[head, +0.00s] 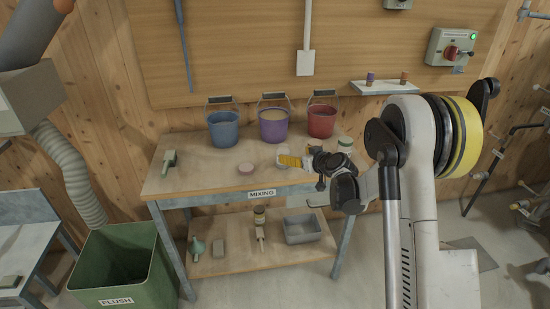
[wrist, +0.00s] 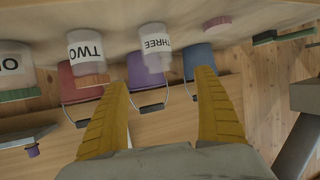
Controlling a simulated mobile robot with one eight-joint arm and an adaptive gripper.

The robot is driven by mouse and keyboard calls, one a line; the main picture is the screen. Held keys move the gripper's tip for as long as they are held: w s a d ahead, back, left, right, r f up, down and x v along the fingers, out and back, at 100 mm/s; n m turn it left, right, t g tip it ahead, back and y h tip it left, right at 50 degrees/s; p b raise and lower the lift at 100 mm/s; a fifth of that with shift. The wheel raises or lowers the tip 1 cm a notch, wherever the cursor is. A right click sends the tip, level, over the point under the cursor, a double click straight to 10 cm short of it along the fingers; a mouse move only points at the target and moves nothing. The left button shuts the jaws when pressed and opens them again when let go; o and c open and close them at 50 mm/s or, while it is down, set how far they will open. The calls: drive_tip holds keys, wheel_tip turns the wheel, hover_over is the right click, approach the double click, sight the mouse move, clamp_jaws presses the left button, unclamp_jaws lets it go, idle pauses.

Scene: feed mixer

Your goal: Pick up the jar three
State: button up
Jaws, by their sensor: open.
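Jar three (wrist: 154,46) is a white jar with a black THREE label, seen upside down in the wrist view. It lies ahead of my gripper (wrist: 162,79), between the lines of its two yellow fingers. The fingers are spread wide, with nothing between them. In the head view my gripper (head: 289,161) is low over the mixing table (head: 205,178), pointing left. A white jar (head: 283,149) shows partly there, mostly hidden by the fingers; its label cannot be read.
Jar two (wrist: 86,48), with an orange lid, stands beside jar three; jar one (wrist: 14,66) is farther along. Blue (head: 223,129), purple (head: 273,127) and red (head: 321,121) buckets line the back. A pink disc (head: 246,169) lies left of my gripper.

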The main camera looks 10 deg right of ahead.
sight(286, 150)
drive_tip(key=b+x, duration=0.3)
drive_tip(key=x, duration=0.7)
drive_tip(key=shift+w+d+r+b, duration=0.1)
drive_tip(key=shift+w+b, duration=0.15)
drive_tip(key=shift+b, duration=0.15)
drive_tip(key=shift+r, duration=0.1)
drive_tip(key=c, duration=1.3)
